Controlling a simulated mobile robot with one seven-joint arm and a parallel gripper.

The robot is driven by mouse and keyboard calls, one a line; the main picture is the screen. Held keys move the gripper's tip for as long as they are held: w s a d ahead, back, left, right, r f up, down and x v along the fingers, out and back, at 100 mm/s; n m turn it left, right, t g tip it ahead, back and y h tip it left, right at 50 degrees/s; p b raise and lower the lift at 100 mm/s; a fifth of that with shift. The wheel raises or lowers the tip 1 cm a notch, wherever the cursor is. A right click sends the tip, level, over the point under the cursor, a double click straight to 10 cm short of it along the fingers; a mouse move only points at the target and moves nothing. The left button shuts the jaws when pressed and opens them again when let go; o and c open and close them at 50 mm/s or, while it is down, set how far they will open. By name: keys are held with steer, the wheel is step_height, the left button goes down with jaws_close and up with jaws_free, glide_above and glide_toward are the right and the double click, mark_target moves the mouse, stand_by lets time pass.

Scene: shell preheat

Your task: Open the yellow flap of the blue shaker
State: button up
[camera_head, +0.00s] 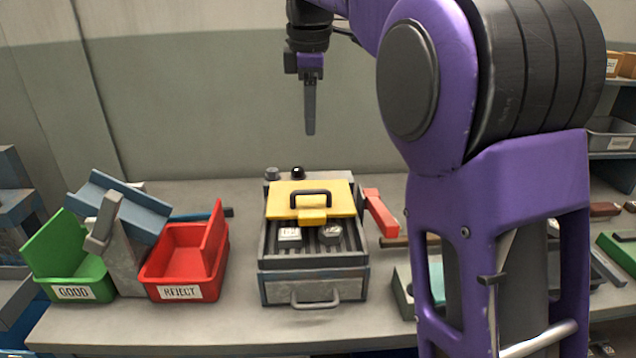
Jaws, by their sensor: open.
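The shaker (267,284) is a grey-blue box near the middle of the bench, with a metal handle (315,298) on its front. Its yellow flap (284,200) lies over the rear part of the top and carries a black handle (310,193) and a front tab. In front of the flap, a white piece (289,235) and a dark piece (329,233) lie on the ribbed inside. My gripper (310,132) is open, pointing down above and behind the flap, clear of it. Its fingers overlap in this view, so the gap is hidden.
A red lever (379,212) sticks out at the shaker's right. Two dark knobs (285,173) stand behind it. A green GOOD bin (85,285) and red REJECT bin (185,275) flank a blue-grey chute (120,207) at left. My arm hides much of the right side.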

mark_target(310, 190)
steer(key=w+f+b, duration=0.1)
steer(key=f, duration=0.4)
steer(key=w+f+b, duration=0.1)
steer(key=f, duration=0.5)
steer(key=w+f+b, duration=0.1)
steer(key=f+b, duration=0.1)
steer(key=f, duration=0.3)
steer(key=shift+w+f, duration=0.15)
steer(key=shift+f, duration=0.2)
jaws_close()
stand_by(0.6)
